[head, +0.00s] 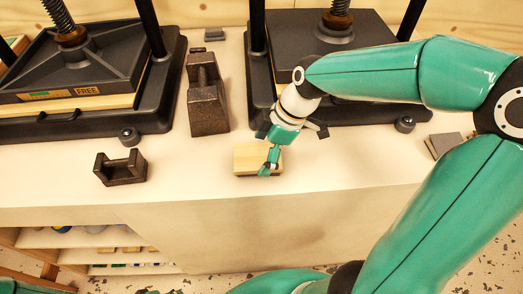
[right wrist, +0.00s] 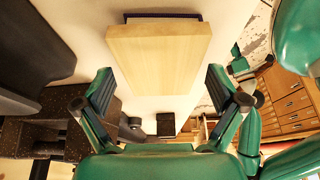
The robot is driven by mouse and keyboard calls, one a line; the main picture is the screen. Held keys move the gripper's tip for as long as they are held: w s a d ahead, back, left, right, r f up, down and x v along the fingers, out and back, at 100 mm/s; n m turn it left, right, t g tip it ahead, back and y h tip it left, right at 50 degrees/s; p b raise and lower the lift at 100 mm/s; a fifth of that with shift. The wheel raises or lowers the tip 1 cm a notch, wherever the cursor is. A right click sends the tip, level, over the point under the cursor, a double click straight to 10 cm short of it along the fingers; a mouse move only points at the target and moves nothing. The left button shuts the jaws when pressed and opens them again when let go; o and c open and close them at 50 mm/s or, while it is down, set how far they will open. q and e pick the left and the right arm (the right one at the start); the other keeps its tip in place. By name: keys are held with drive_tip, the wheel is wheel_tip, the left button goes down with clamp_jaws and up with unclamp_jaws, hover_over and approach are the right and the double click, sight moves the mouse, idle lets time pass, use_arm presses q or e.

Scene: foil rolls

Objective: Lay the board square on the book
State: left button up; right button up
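The pale wooden board (head: 243,158) lies near the front edge of the table, partly hidden by my right gripper in the head view. In the right wrist view the board (right wrist: 160,55) fills the space ahead of the fingers. A dark blue edge (right wrist: 162,16), likely the book, shows just past the board's far side; the rest of it is hidden. My right gripper (right wrist: 160,78) is open, with one finger on each side of the board and small gaps visible. It also shows over the board in the head view (head: 270,165). My left gripper is not in view.
A dark press (head: 75,75) marked FREE stands at left. A second press (head: 285,40) is behind my right arm. A grey flat item (head: 446,145) lies at right.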

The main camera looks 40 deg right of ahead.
drive_tip(key=shift+r, duration=0.1)
drive_tip(key=v, duration=1.2)
drive_tip(key=shift+p, duration=0.3)
drive_tip(key=shift+s, duration=0.15)
